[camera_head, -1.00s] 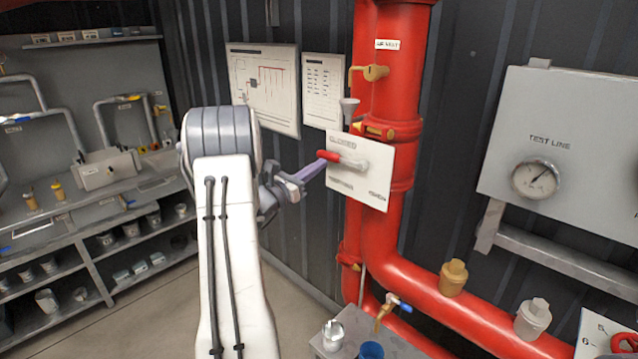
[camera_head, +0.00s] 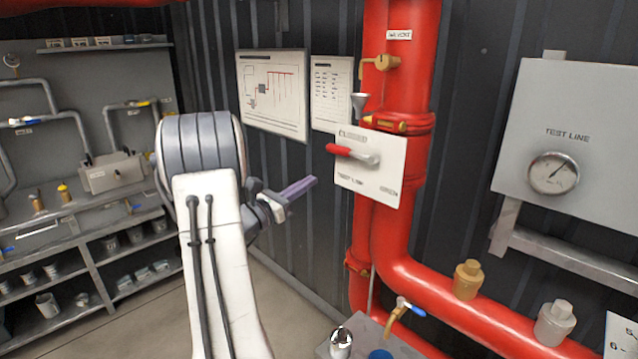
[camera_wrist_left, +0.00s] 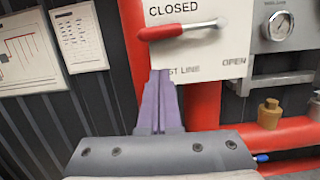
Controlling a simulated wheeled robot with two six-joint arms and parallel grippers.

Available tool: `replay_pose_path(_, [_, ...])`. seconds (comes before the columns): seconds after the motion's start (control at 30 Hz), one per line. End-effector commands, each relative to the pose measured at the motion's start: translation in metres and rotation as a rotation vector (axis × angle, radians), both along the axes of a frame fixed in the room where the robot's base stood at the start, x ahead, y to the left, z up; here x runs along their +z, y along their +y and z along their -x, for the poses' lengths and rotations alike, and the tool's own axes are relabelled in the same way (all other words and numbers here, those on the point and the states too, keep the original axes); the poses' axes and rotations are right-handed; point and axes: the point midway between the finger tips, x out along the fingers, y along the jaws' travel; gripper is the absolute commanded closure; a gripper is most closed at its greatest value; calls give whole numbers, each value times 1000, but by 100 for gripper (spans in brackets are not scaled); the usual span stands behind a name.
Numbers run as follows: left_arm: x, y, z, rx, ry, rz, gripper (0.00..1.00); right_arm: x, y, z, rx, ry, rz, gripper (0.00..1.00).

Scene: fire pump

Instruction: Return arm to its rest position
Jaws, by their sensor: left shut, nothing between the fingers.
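My left gripper (camera_head: 301,189) is shut and empty, its purple fingers together, in the middle of the head view. It is apart from the red-handled lever (camera_head: 352,153) and lies to its left and below. The lever sits on a white plate (camera_head: 372,185) marked CLOSED and OPEN, with its red handle pointing left towards CLOSED. In the left wrist view the shut fingers (camera_wrist_left: 161,80) point up at the plate (camera_wrist_left: 237,66), below the red handle (camera_wrist_left: 180,30). My right gripper is out of view.
A thick red pipe (camera_head: 392,255) stands behind the plate and bends right. A grey gauge panel (camera_head: 575,120) is on the right. Metal shelving (camera_head: 85,255) stands on the left. Two paper charts (camera_head: 273,92) hang on the dark wall. A grey surface (camera_head: 403,350) is at bottom centre.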

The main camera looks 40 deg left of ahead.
Motion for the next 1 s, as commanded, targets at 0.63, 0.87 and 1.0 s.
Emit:
replay_pose_path(0.63, [-10, 3, 53, -3, 1, 0, 100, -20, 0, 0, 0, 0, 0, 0])
replay_pose_path(0.87, [-15, -67, 24, -191, 72, -77, 100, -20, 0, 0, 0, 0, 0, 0])
replay_pose_path(1.0, [-29, -170, 8, -469, 165, -219, 100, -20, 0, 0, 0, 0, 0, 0])
